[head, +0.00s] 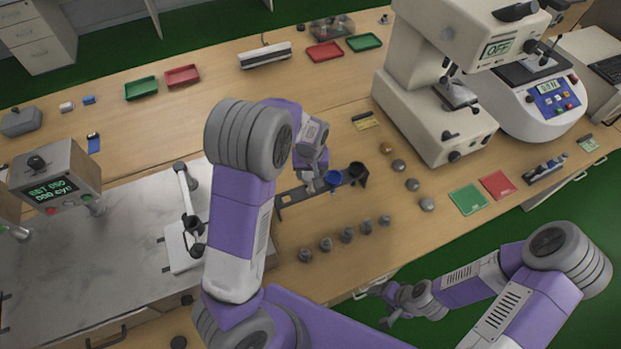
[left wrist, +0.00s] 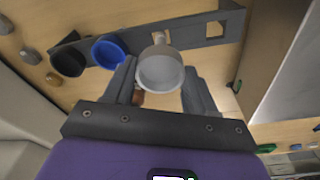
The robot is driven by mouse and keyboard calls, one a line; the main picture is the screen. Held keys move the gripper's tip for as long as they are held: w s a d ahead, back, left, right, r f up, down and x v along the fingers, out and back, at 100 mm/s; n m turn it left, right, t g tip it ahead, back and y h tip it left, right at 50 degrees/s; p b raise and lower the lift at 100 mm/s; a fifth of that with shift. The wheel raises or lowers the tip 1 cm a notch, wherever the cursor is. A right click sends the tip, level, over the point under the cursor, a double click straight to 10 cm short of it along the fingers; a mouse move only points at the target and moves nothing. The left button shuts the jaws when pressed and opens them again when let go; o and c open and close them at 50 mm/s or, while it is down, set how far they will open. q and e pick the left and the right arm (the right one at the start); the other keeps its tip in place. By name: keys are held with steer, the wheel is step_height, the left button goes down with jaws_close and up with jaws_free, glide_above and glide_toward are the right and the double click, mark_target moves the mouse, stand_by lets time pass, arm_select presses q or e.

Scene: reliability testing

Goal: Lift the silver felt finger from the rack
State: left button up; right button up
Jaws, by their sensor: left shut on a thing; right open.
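The silver felt finger (left wrist: 161,70) shows in the left wrist view as a grey, round cup with a short stem. My left gripper (left wrist: 160,88) is shut on it, one finger on each side. The dark rack (left wrist: 202,30) lies just behind it; I cannot tell whether the stem is clear of its slot. A blue finger (left wrist: 109,51) and a black finger (left wrist: 68,61) stand in the rack beside it. In the head view my left gripper (head: 311,182) is over the rack (head: 292,196), left of the blue finger. My right gripper (head: 387,310) is open and empty, off the table's front edge.
Several small grey weights (head: 347,234) stand in rows in front of and right of the rack. A large white machine (head: 432,110) stands to the right. A metal-topped tester (head: 110,240) is at the left. Green and red trays (head: 142,88) lie at the back.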

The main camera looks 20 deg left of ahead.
arm_select(q)
step_height(320, 180, up, 12)
steer(key=p, duration=0.1)
steer(key=shift+f+p, duration=0.2)
steer(key=shift+p, duration=0.15)
steer(key=shift+f, duration=0.1)
steer(key=b, duration=0.6)
glide_above(311, 177)
steer(key=shift+s+f, duration=0.1)
steer(key=shift+f, duration=3.9)
